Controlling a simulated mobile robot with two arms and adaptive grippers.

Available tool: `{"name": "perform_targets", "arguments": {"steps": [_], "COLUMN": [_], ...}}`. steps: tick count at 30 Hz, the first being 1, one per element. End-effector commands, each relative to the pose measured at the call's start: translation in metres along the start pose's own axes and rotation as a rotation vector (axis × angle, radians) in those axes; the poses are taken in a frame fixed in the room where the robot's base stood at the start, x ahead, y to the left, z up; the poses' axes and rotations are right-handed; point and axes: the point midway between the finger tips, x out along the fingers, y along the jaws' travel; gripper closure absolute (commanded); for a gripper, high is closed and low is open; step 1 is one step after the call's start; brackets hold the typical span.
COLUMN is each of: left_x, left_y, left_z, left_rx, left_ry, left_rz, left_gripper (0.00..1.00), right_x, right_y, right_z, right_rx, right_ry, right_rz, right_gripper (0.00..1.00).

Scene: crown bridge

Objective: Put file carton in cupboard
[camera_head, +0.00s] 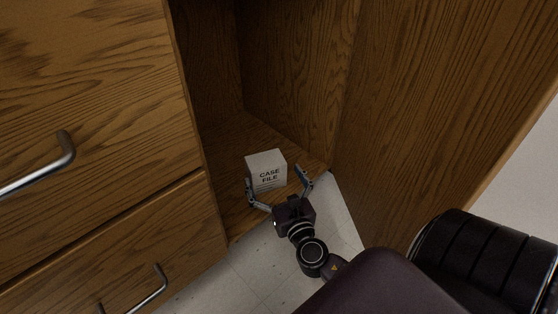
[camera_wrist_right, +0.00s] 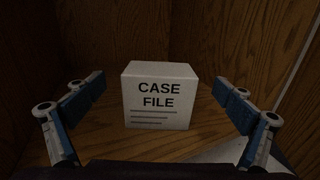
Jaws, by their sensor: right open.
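The file carton (camera_head: 267,171) is a small white box marked "CASE FILE". It stands upright on the wooden floor of the cupboard (camera_head: 232,142), near its front edge. My right gripper (camera_head: 276,182) is open, with one finger on either side of the carton. In the right wrist view the carton (camera_wrist_right: 159,96) stands between the spread fingers, with a gap on each side, so neither finger touches it. The right gripper also shows in the wrist view (camera_wrist_right: 160,98). My left gripper is not in view.
The cupboard door (camera_head: 440,100) stands open on the right. Wooden drawers with metal handles (camera_head: 40,180) are on the left. The cupboard floor behind the carton is clear. A pale tiled floor (camera_head: 255,275) lies in front.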

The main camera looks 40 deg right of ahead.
Motion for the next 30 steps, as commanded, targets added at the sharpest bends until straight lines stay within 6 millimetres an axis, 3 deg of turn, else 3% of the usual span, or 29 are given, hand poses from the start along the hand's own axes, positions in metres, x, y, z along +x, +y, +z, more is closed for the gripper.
{"name": "perform_targets", "arguments": {"steps": [3,10,30], "left_x": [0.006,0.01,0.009], "left_y": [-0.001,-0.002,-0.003], "left_z": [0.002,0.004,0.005], "left_rx": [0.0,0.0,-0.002], "left_ry": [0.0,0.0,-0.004], "left_rz": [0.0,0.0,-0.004], "left_gripper": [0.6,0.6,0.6], "right_x": [-0.024,-0.051,-0.054], "right_y": [0.0,0.0,0.0], "right_z": [0.001,0.001,0.0], "right_rx": [-0.001,0.0,0.0], "right_ry": [0.003,0.0,-0.001], "right_rz": [0.001,0.0,0.001], "right_gripper": [0.03,0.03,0.03]}}
